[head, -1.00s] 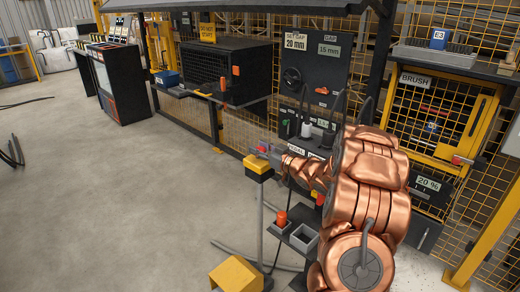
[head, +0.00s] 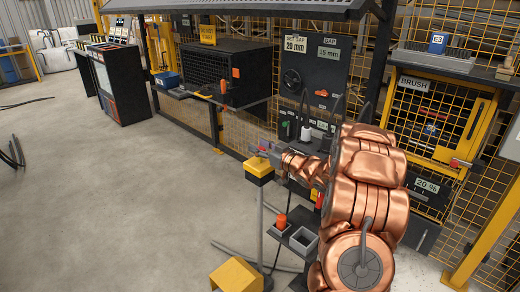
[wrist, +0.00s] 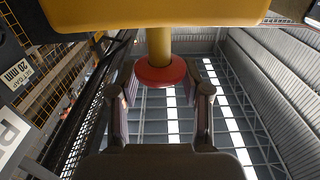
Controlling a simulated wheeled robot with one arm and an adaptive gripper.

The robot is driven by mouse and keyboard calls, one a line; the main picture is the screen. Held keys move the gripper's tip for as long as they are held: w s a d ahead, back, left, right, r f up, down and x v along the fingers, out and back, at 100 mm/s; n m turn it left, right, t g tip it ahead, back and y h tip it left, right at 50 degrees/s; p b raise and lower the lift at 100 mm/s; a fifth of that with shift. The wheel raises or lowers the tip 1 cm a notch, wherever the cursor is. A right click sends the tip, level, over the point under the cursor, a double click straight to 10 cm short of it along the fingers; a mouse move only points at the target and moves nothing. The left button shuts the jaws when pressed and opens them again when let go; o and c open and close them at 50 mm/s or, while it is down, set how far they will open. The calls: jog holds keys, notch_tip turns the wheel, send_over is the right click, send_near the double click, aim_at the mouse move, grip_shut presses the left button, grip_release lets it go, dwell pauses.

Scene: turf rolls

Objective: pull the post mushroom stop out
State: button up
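The post mushroom stop shows in the wrist view as a red round head (wrist: 160,73) on a yellow stem (wrist: 159,43). The stem joins it to the yellow box (wrist: 150,12), with a length of stem showing between. My gripper (wrist: 161,80) has one finger at each side of the red head, with no clear gap at either edge. In the head view my gripper (head: 267,151) is at the top of the yellow box (head: 258,168) on its thin grey post. Only a small bit of red shows there, mostly hidden by the fingers.
A yellow block (head: 236,275) is on the floor in front. A dark control panel (head: 318,85) and mesh fence stand behind.

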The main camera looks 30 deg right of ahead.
jog(key=o, duration=0.4)
jog(key=shift+f, duration=0.1)
jog(key=shift+c, duration=0.2)
jog(key=shift+s, duration=0.1)
jog(key=v, duration=1.2)
